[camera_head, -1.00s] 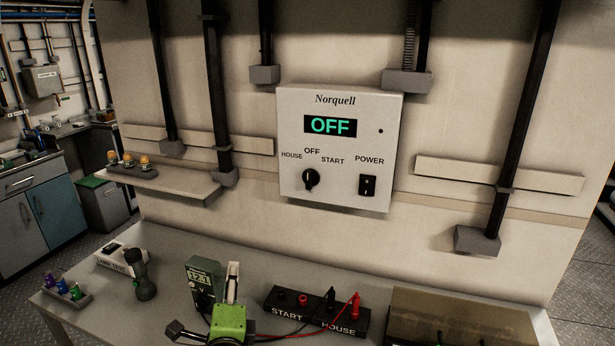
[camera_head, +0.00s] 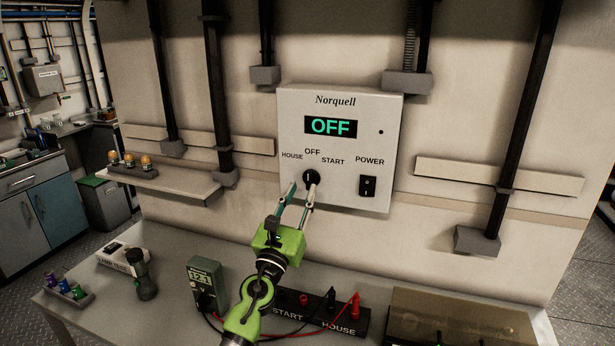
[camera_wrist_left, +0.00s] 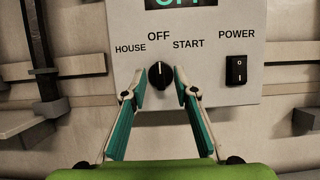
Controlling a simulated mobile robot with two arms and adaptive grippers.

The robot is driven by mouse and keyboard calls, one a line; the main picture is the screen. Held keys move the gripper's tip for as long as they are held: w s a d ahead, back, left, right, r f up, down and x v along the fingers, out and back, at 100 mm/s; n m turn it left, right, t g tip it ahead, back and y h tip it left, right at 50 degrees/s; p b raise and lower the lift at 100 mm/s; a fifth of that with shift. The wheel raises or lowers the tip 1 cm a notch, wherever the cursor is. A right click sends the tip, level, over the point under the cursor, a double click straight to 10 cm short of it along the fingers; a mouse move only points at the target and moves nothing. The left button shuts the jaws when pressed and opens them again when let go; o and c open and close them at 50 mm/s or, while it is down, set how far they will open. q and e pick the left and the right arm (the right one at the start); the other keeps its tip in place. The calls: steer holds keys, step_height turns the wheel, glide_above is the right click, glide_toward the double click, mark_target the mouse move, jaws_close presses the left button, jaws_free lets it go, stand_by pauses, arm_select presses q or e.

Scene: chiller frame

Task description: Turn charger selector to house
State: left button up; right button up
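The charger box (camera_head: 345,155) is a pale wall panel with a display reading OFF in green. Its black selector knob (camera_head: 311,177) sits below the labels HOUSE, OFF and START; in the left wrist view the knob (camera_wrist_left: 160,76) has its white mark pointing up at OFF. My green left gripper (camera_head: 301,192) is raised to the panel, with its fingertips on either side of the knob. In the left wrist view my left gripper (camera_wrist_left: 160,88) is open, with gaps between the fingers and the knob. My right gripper is not in view.
A black power switch (camera_head: 367,186) is right of the knob. On the bench below stand a multimeter (camera_head: 206,282), a START/HOUSE terminal block (camera_head: 290,313) with red and black leads, a dark flashlight (camera_head: 145,280) and a clear-covered box (camera_head: 465,315).

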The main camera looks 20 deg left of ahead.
mark_target(308, 175)
arm_select(q)
steer(key=x, duration=0.5)
steer(key=shift+w+r+b, duration=0.15)
steer(key=shift+w+b, duration=0.25)
steer(key=shift+s, duration=0.1)
jaws_close()
